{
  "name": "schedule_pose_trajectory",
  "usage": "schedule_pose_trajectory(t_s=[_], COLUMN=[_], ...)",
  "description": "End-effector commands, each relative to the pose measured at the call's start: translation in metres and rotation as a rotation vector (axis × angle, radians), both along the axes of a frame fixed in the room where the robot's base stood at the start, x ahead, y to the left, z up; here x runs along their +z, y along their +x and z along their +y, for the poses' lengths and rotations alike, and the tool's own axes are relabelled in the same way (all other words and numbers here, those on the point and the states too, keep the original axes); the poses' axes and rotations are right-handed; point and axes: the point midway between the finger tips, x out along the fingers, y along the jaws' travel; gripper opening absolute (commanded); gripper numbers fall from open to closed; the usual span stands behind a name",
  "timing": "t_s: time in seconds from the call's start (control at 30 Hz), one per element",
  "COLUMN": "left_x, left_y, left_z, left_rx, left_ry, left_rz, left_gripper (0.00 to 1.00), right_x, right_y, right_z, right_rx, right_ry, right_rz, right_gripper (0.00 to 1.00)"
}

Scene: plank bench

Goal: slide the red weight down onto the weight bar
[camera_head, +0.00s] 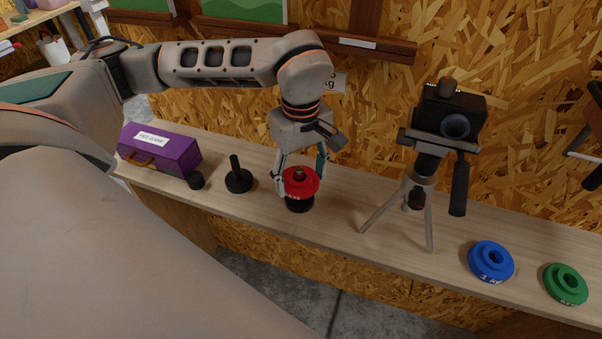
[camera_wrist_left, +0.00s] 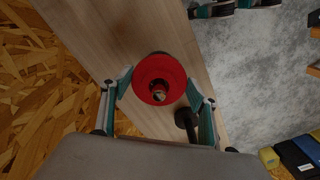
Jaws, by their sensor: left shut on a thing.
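The red weight (camera_head: 301,181) is a red ring held between the two fingers of my left gripper (camera_head: 299,183), which is shut on it. In the left wrist view the red weight (camera_wrist_left: 147,72) sits between the fingertips (camera_wrist_left: 160,92). A round black base (camera_head: 299,205) shows just below the weight, and a post tip shows in its hole, so the weight appears to be around a weight bar. How far down it sits is hard to tell. A second black bar with a round base (camera_head: 238,182) stands upright to the left, apart from the weight. My right gripper is not in view.
A camera on a tripod (camera_head: 425,170) stands close on the right. Blue (camera_head: 491,262) and green (camera_head: 566,285) weights lie farther right.

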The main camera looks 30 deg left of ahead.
Motion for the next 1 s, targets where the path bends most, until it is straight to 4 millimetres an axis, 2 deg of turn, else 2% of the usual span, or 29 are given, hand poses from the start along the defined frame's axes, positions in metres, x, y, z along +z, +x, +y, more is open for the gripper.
schedule_pose_trajectory(t_s=[1.0], left_x=[-0.026], left_y=[0.000], left_z=[0.000], left_rx=[-0.001], left_ry=[-0.001], left_rz=[-0.002], left_gripper=[0.23], right_x=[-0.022], right_y=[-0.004], right_z=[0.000], right_rx=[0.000], right_ry=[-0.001], right_rz=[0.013], right_gripper=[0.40])
